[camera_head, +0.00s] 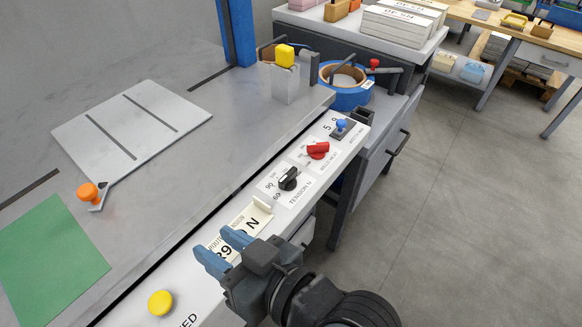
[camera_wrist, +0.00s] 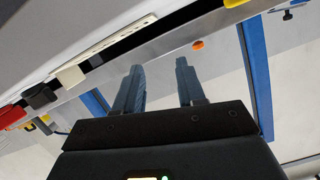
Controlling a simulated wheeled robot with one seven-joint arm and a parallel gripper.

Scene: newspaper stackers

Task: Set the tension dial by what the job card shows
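The tension dial is a black knob (camera_head: 288,178) on the white panel strip, above the label "TENSION N", with the scale figures 90 and 60 partly legible. Its exact setting is too small to read. The job card (camera_head: 252,221) lies on the same strip beside a cream block (camera_head: 263,203); its large figures end in "N", but my fingers cover part of them, so the value is unclear. My gripper (camera_head: 224,251) is open and empty, its blue fingers over the near end of the card, apart from the dial. The wrist view shows the black knob (camera_wrist: 38,96) at left, away from the fingers.
A red knob (camera_head: 318,150) and a blue-topped lever (camera_head: 341,126) sit beyond the dial. A yellow button (camera_head: 160,303) is at the near end. The grey table holds a plate (camera_head: 170,105), an orange knob (camera_head: 88,192) and a green sheet (camera_head: 50,250). Blue tape (camera_head: 345,96) stands behind.

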